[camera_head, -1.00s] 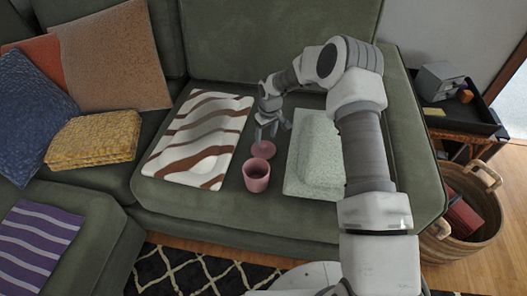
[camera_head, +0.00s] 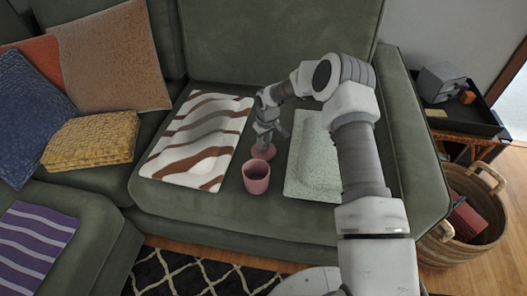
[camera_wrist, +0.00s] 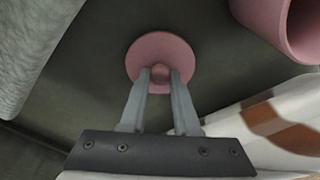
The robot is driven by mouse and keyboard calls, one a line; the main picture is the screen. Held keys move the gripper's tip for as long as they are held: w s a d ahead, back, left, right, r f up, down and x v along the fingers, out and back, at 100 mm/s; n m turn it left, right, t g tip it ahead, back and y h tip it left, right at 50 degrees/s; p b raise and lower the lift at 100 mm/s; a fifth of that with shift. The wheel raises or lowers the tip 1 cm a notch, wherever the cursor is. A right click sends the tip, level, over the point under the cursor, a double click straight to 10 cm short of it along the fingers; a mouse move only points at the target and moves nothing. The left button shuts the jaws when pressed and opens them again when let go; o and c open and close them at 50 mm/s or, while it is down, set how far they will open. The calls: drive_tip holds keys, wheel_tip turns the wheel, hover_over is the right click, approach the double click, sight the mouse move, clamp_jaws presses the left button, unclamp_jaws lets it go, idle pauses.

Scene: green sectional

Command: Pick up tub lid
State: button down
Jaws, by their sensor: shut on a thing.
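The pink tub lid (camera_head: 263,152) is a round disc with a small knob, lying on the green sofa seat just behind the pink tub (camera_head: 256,178). In the wrist view the lid (camera_wrist: 162,57) shows from above, with its knob between my two fingertips. My gripper (camera_wrist: 161,74) is shut on that knob; it also shows in the head view (camera_head: 265,143), pointing down at the lid. The tub stands upright and open beside the lid, and part of it shows at the top right of the wrist view (camera_wrist: 275,22). My fingers hide part of the lid.
A brown-and-white striped cloth (camera_head: 200,142) lies left of the lid. A pale green folded cloth (camera_head: 313,160) lies to the right, partly behind my arm. A yellow folded textile (camera_head: 90,138) and cushions (camera_head: 110,55) are farther left. A wicker basket (camera_head: 470,215) stands right of the sofa.

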sight(264, 146)
wheel_tip(264, 146, up, 5)
drive_tip(key=shift+f+p, duration=0.1)
drive_tip(key=shift+p, duration=0.95)
drive_tip(key=w+d+r+p, duration=0.3)
drive_tip(key=w+d+r, duration=0.2)
drive_tip(key=d, duration=0.4)
drive_tip(key=shift+w+d+r, duration=0.35)
drive_tip(key=shift+d+r, duration=0.05)
drive_tip(key=shift+r, duration=0.3)
